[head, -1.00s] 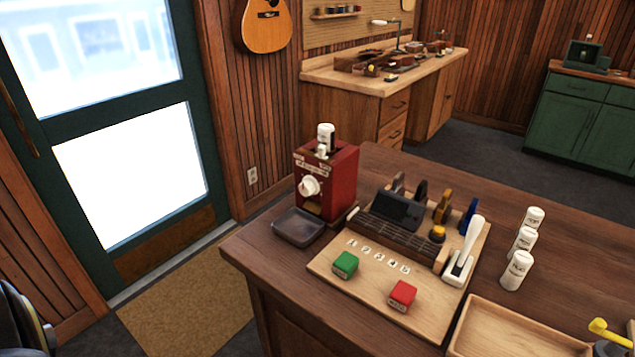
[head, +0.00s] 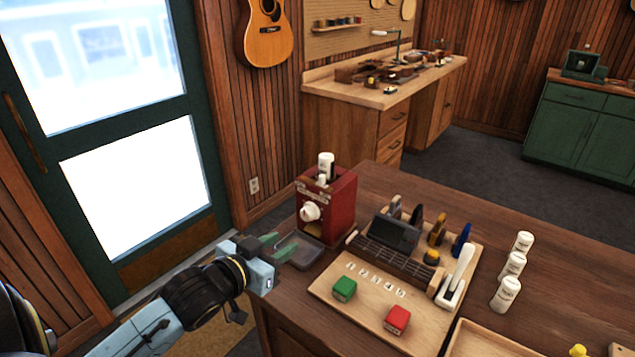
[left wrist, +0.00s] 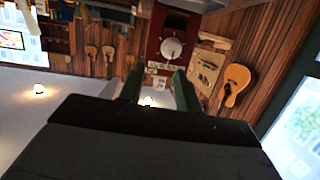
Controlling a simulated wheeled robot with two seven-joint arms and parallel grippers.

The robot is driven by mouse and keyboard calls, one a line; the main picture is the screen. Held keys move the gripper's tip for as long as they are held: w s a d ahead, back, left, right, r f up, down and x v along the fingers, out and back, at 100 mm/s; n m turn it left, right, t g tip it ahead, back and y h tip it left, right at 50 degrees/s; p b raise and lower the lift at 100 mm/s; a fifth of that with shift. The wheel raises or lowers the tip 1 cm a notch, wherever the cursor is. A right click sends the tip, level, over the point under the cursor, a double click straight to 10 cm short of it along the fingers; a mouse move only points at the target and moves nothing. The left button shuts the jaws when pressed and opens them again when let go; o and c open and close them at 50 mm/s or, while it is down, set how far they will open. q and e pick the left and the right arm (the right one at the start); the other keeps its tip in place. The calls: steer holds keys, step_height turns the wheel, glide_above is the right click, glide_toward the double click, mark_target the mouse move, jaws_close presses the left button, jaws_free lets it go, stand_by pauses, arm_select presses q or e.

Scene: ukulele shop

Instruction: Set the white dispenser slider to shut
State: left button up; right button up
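The red dispenser (head: 327,208) stands upright on the wooden counter, with a white bottle (head: 326,163) on top. A small white piece (head: 322,180) sits on its top in front of the bottle; I cannot tell for sure whether this is the slider, or its setting. A round white knob (head: 310,212) is on the front face; it also shows in the left wrist view (left wrist: 171,48), upside down. My left gripper (head: 284,243) is open and empty, low in front of the dispenser, over the dark tray. Its two green fingers stand apart in the left wrist view (left wrist: 158,88). My right gripper is out of view.
The dark tray (head: 308,258) sits at the dispenser's foot. To the right, a wooden board (head: 368,308) holds a green block (head: 344,289), a red block (head: 397,319) and a white lever (head: 458,272). Three white bottles (head: 513,265) stand farther right.

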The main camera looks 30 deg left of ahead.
mark_target(320, 179)
arm_select(q)
step_height(320, 179, up, 6)
steer(key=w+a+t+h, duration=0.1)
steer(key=w+a+t, duration=0.1)
steer(key=w+t, duration=0.1)
steer(key=shift+m, duration=0.3)
steer(key=w, duration=0.8)
steer(key=w+d+p, duration=0.1)
steer(key=w, duration=0.3)
steer(key=shift+w+d, duration=0.1)
steer(key=shift+w, duration=0.15)
jaws_close()
